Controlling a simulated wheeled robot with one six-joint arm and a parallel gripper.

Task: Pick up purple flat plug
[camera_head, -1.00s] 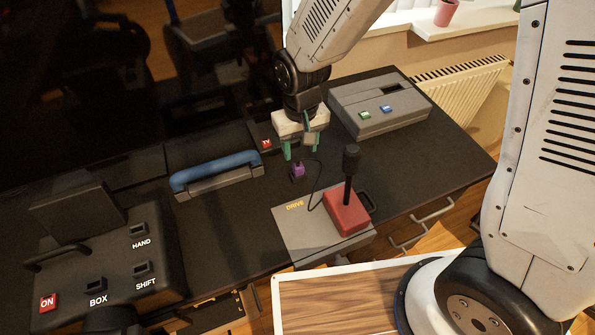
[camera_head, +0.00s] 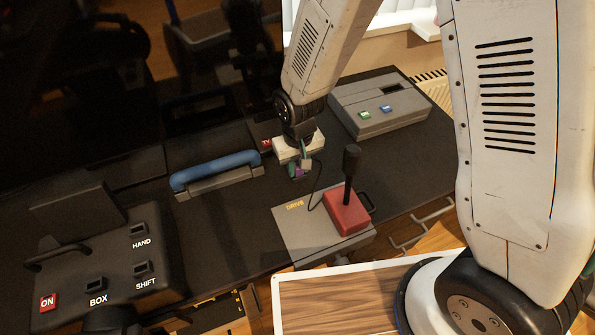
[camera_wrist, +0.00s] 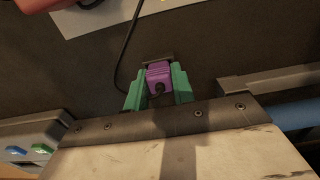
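The purple flat plug (camera_wrist: 159,77) sits between the two green fingers of my gripper (camera_wrist: 159,88) in the wrist view. The fingers lie close against both its sides, with no clear gap. A black cable runs from the plug. In the head view, my gripper (camera_head: 300,168) is low over the dark desk, and only a little of the purple plug (camera_head: 297,173) shows, the rest hidden by the fingers. I cannot tell whether the plug touches the desk.
A red shifter base (camera_head: 346,213) with a black stick stands on the grey DRIVE plate (camera_head: 290,232), right of my gripper. A blue-handled bar (camera_head: 215,170) lies to the left. A grey box (camera_head: 378,105) with green and blue buttons stands behind right. A button panel (camera_head: 115,265) is front left.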

